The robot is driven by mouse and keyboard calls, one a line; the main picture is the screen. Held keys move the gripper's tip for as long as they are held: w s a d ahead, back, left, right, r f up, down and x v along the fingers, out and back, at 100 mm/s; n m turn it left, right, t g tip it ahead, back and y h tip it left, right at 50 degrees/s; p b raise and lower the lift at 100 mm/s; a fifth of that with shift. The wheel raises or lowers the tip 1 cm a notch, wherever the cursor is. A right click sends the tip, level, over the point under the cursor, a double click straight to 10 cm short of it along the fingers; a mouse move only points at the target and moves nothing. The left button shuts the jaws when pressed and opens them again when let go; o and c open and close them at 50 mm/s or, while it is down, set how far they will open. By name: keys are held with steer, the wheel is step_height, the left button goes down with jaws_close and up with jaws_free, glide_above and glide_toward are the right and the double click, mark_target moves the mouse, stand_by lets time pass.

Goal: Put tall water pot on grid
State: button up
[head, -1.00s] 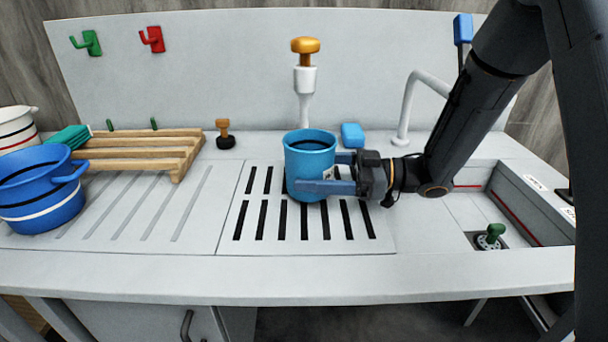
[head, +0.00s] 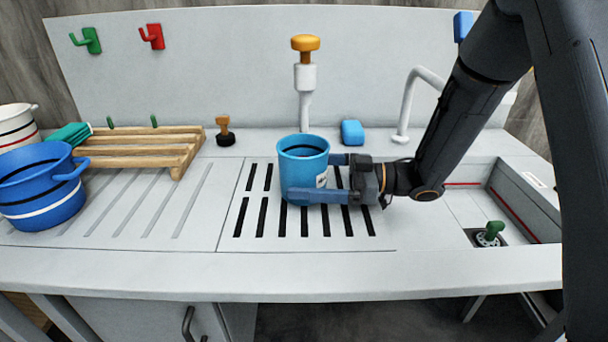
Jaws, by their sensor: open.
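The tall water pot (head: 302,167) is light blue and stands upright on the slotted grid (head: 262,238) in the middle of the counter. A small white label shows on its right side. My gripper (head: 323,176) comes from the right. Its jaws are open, with one finger across the front of the pot and the other behind its right side. I cannot tell whether the fingers touch the pot. The grid's dark slots show left, right and in front of the pot.
A sink (head: 465,205) opens at the right. The ribbed drainboard (head: 150,215) is largely clear.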

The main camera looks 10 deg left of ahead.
steer(key=shift+r, duration=0.25)
steer(key=d, duration=0.4)
steer(key=w+d+b, duration=0.1)
steer(key=d, duration=0.3)
steer(key=w+d, duration=0.1)
steer(key=d, duration=0.3)
steer(key=shift+f+b, duration=0.1)
steer(key=shift+b, duration=0.2)
steer(key=shift+s, duration=0.1)
